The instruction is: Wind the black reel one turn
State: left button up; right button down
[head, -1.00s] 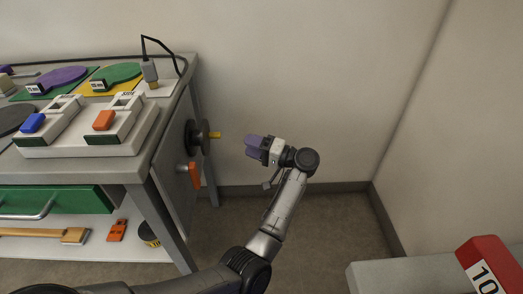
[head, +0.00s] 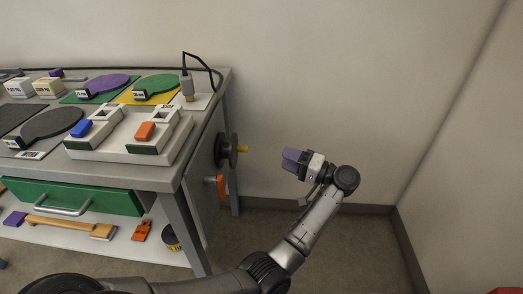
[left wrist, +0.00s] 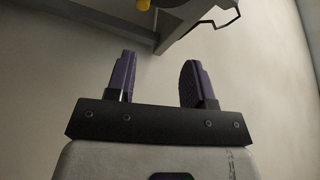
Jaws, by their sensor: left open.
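The black reel (head: 222,150) is mounted on the right end panel of the cart. A yellow crank knob (head: 243,149) sticks out from it to the right. My left gripper (head: 288,159) has purple fingers and is to the right of the knob, apart from it, pointing toward the cart. In the left wrist view its two fingers (left wrist: 158,78) are spread with nothing between them. The yellow knob (left wrist: 144,5) shows at the top edge there, beyond the fingers; the reel is mostly cut off. My right gripper is not in view.
An orange handle (head: 221,187) sits below the reel on the same panel. The cart top (head: 190,150) carries a white two-slot holder (head: 115,150) and a cable. A green drawer (head: 110,198) is under it.

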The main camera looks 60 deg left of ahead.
pick_arm(q)
notch_tip(320, 180, up, 8)
jog(key=h+p, duration=0.2)
jog(key=p, duration=0.6)
jog(key=n+t+h+p, duration=0.1)
jog(key=n+h+p, duration=0.1)
jog(key=n, duration=2.5)
send_near(247, 149)
jog(key=shift+x, duration=5.05)
